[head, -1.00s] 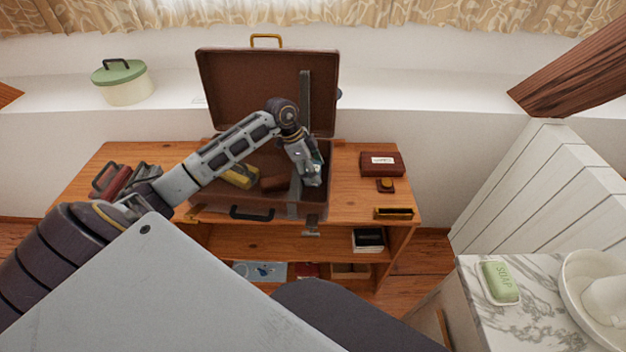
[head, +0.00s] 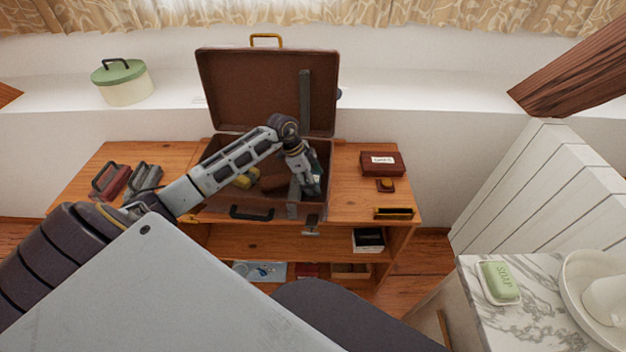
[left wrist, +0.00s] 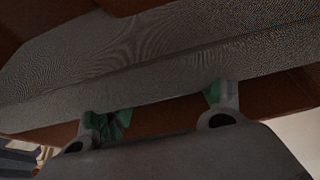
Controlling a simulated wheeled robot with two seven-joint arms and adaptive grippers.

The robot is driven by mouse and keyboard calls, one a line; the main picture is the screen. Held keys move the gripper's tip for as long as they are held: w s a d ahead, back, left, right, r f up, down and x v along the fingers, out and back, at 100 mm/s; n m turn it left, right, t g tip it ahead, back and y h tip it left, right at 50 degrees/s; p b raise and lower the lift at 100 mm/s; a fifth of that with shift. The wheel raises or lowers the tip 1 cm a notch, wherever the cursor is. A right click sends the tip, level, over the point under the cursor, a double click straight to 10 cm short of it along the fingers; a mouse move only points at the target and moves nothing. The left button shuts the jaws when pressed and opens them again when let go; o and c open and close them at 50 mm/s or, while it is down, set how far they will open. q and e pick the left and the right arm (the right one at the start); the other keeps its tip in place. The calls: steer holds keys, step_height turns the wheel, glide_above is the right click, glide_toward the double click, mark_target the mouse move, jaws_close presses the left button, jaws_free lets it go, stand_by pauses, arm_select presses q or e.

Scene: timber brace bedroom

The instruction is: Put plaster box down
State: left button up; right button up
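The open brown suitcase (head: 265,90) stands on the wooden bench, lid up. My left gripper (head: 312,188) reaches down into its right side, beside the grey strap. In the left wrist view its two fingers (left wrist: 160,112) stand wide apart with green pads, and only brown suitcase surface shows between them. The grey strap (left wrist: 150,60) crosses that view just beyond the fingers. A small pale teal patch shows by the gripper in the head view; I cannot tell whether it is the plaster box. No plaster box is clearly seen. My right gripper is out of view.
A yellow item (head: 247,179) and a brown item (head: 273,183) lie in the suitcase. A dark red box (head: 383,164) lies on the bench (head: 355,205) to its right. Red (head: 111,181) and grey (head: 146,178) handled items stand to its left.

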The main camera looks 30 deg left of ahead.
arm_select(q)
steer(key=o, duration=0.3)
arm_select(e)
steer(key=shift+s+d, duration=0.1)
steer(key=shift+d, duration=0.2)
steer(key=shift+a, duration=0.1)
arm_select(q)
steer(key=shift+r, duration=0.15)
steer(key=shift+a+r, duration=0.25)
steer(key=shift+r, duration=0.3)
steer(key=shift+v, duration=5.4)
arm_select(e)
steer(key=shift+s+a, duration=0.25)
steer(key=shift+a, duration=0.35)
arm_select(q)
steer(key=shift+s, duration=0.1)
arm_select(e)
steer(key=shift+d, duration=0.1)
